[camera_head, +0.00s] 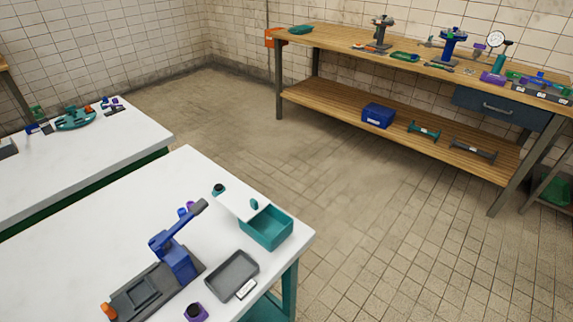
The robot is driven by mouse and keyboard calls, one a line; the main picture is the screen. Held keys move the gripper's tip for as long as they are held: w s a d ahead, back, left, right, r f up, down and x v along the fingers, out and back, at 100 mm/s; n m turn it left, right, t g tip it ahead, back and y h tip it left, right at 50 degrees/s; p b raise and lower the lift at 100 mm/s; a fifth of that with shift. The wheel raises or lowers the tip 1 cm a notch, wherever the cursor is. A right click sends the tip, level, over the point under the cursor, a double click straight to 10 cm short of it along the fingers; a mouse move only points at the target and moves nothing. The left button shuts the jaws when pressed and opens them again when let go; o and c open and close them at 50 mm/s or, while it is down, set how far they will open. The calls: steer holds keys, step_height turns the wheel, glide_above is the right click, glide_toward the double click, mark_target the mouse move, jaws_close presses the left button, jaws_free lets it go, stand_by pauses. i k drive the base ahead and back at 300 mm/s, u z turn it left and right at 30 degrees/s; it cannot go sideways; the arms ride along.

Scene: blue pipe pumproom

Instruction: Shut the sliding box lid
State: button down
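A teal box (272,237) stands near the right corner of the white table (110,225). Its front part is open and I see into its empty-looking inside. A flat white lid (238,205) with a small teal knob (254,204) reaches out from the box's back left side, slid most of the way off the opening. Its white top is hard to tell from the table. A small teal and dark part (218,189) shows at the lid's far left end. My gripper is not in view.
A blue lever device (172,256) on a dark base stands left of the box, with a grey tray (232,275) in front. A purple-based knob (195,312) is at the front edge.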

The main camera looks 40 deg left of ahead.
mark_target(241, 199)
steer(key=z, duration=0.05)
steer(key=i, duration=2.55)
steer(key=u, duration=1.05)
steer(key=i, duration=0.15)
steer(key=u, duration=3.05)
steer(key=i, duration=0.6)
steer(key=u, duration=0.35)
